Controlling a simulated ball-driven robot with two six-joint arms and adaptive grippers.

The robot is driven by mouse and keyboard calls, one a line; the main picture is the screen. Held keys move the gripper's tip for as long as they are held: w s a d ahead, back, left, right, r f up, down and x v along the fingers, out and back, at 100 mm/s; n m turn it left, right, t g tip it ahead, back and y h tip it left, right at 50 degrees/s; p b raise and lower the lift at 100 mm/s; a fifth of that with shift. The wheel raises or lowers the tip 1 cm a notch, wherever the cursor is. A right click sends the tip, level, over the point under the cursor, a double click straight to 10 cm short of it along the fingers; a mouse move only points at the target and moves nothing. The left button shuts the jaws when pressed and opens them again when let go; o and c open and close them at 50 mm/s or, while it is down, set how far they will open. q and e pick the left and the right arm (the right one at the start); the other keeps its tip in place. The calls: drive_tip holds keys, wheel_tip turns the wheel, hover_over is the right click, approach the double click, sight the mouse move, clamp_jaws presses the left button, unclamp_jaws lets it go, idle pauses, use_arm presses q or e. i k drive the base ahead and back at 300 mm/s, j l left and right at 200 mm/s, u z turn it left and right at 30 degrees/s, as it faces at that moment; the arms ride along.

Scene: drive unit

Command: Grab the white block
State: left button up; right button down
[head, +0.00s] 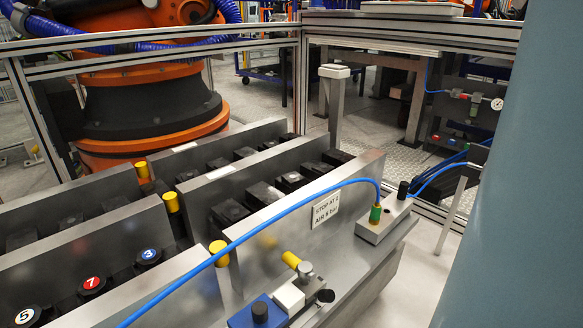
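A small white block (289,298) sits at the front of the metal fixture, low in the middle of the head view. It is beside a blue block with a black knob (259,312), which is on its left. A metal fitting with a yellow end (291,260) is just behind it, and a dark round knob (325,296) is to its right. A second white piece (334,71) caps a grey post further back. Neither of my grippers is in view.
Metal plates with yellow caps (171,202) and numbered round buttons (92,283) fill the left. An orange and black robot base (150,105) stands behind an aluminium frame (300,75).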

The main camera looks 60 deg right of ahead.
sight(290, 298)
drive_tip(key=z, duration=1.75)
drive_tip(key=u, duration=0.35)
drive_tip(key=l+u, duration=0.3)
drive_tip(key=u, duration=0.15)
drive_tip(key=k+l+u, duration=0.1)
drive_tip(key=l+u, duration=0.15)
drive_tip(key=u, duration=0.2)
drive_tip(key=k+l+u, duration=0.1)
drive_tip(key=l+u, duration=0.15)
drive_tip(key=u, duration=0.15)
